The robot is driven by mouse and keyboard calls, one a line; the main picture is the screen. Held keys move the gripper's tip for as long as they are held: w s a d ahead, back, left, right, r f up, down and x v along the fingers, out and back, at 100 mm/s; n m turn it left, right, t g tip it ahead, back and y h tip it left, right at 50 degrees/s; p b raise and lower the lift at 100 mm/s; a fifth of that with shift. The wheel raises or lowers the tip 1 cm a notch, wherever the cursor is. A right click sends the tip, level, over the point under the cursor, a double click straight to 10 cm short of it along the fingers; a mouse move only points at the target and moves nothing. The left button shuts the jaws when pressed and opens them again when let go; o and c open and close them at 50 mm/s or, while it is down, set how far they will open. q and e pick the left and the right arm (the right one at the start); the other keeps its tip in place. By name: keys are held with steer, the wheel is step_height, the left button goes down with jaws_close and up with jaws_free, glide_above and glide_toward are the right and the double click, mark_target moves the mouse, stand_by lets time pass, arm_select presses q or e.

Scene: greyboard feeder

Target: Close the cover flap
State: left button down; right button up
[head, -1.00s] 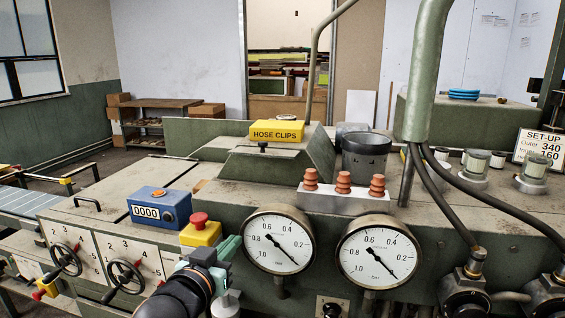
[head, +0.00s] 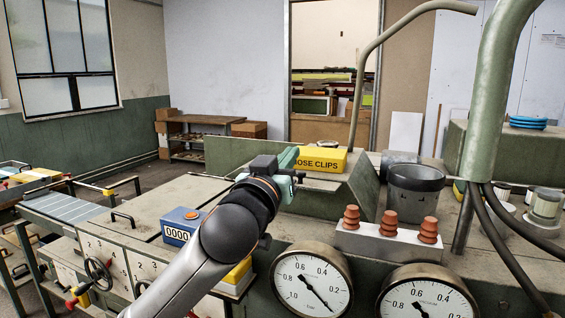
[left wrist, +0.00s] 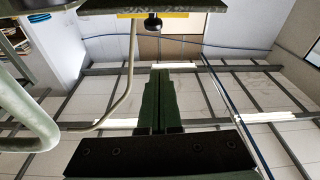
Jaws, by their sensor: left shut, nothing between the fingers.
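My left gripper (head: 292,170) is shut and empty, raised over the middle of the machine in front of the yellow HOSE CLIPS box (head: 322,160). In the left wrist view its green fingers (left wrist: 160,95) are pressed together. A green plate with a black knob (left wrist: 153,23), which looks like the cover flap (left wrist: 195,6), shows at the top edge of that view, apart from the fingertips. In the head view my gripper hides the flap's place, so I cannot tell its angle. My right gripper is not in view.
A dark cup (head: 415,190) and orange insulators (head: 388,224) stand right of the gripper. Gauges (head: 312,282) face the front. A thick green pipe (head: 490,90) rises at right. A blue counter box (head: 183,226) is partly behind my arm.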

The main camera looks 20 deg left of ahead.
mark_target(303, 177)
arm_select(q)
steer(key=w, duration=0.3)
steer(key=shift+w+r+p, duration=0.1)
steer(key=shift+r+p, duration=0.25)
step_height(303, 177, down, 3)
steer(key=shift+d+f, duration=0.2)
steer(key=shift+f, duration=0.35)
